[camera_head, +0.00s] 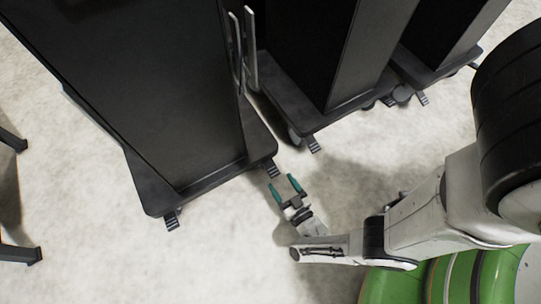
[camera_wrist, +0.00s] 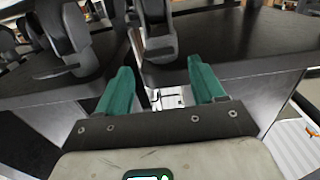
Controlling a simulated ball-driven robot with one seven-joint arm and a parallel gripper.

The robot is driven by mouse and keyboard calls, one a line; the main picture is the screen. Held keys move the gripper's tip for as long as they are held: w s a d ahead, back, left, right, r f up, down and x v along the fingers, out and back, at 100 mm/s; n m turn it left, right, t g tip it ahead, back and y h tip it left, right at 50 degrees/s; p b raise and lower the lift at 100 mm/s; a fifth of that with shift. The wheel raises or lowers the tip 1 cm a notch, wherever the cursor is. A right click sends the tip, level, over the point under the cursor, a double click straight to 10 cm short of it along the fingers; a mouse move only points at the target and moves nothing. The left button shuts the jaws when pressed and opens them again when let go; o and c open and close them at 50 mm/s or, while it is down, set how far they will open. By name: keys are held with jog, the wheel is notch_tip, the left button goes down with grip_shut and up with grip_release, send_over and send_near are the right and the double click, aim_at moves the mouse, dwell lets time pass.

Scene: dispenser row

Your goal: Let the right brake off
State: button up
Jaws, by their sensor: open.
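The nearest dark dispenser (camera_head: 150,90) stands on a black wheeled base (camera_head: 151,190). A ribbed brake pedal (camera_head: 272,169) sticks out at the right of its front edge; another pedal (camera_head: 172,221) sticks out at the left. My gripper (camera_head: 282,188) is open and empty, its teal fingertips just short of the right pedal. In the wrist view my gripper (camera_wrist: 162,86) has its two teal fingers apart. A dark grey part (camera_wrist: 158,40) under a black base lies ahead between them; I cannot tell whether it is the pedal. No contact can be made out.
A second dispenser (camera_head: 340,60) stands close on the right, its own pedal (camera_head: 314,144) near my gripper. A third dispenser (camera_head: 455,40) stands farther right. Black legs (camera_head: 20,255) show at the left edge. The pale floor (camera_head: 110,260) in front is clear.

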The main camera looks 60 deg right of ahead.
aim_at(273, 172)
jog(key=b+x, duration=0.1)
jog(key=x, duration=0.7)
jog(key=shift+w+d+b, duration=0.1)
jog(key=shift+b, duration=0.25)
jog(key=shift+c, duration=0.3)
grip_shut()
